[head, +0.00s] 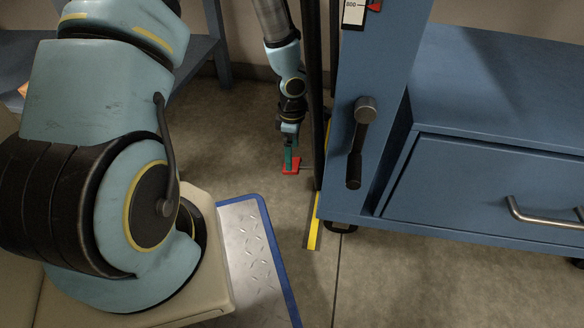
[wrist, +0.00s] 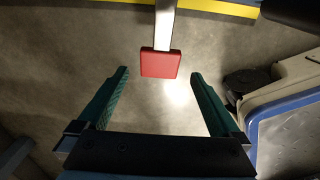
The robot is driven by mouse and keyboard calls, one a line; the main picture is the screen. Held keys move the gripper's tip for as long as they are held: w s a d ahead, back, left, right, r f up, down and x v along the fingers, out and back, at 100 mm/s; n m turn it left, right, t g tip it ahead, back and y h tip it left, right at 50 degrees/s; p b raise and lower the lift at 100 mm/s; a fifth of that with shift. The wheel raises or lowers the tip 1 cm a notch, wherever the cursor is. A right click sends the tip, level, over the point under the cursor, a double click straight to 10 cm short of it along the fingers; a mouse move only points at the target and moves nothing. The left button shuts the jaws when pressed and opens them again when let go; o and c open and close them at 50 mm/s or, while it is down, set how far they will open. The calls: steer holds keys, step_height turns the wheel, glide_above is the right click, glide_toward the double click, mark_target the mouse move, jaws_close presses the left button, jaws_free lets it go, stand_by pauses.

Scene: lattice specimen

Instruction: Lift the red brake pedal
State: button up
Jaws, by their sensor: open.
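The red brake pedal (head: 291,170) is a small red pad low near the floor, beside the blue workbench's left side. In the wrist view the red pad (wrist: 161,63) sits on the end of a pale metal bar (wrist: 164,22) coming from the top edge. My gripper (head: 289,158) points down at the pedal in the head view and partly covers it. In the wrist view my gripper (wrist: 160,73) is open, with a green finger to each side of the pad. Gaps show on both sides, and the pad lies around and just beyond the fingertip line.
A blue workbench (head: 480,185) with a drawer and a dark crank handle (head: 361,140) stands right of my arm. A yellow and black strip (head: 314,220) runs along the floor by it. A blue-edged metal plate (head: 243,240) lies in front. Bare floor is left of the pedal.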

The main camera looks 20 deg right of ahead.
mark_target(303, 166)
steer(key=shift+f+b, duration=1.05)
steer(key=shift+f, duration=1.1)
jaws_close()
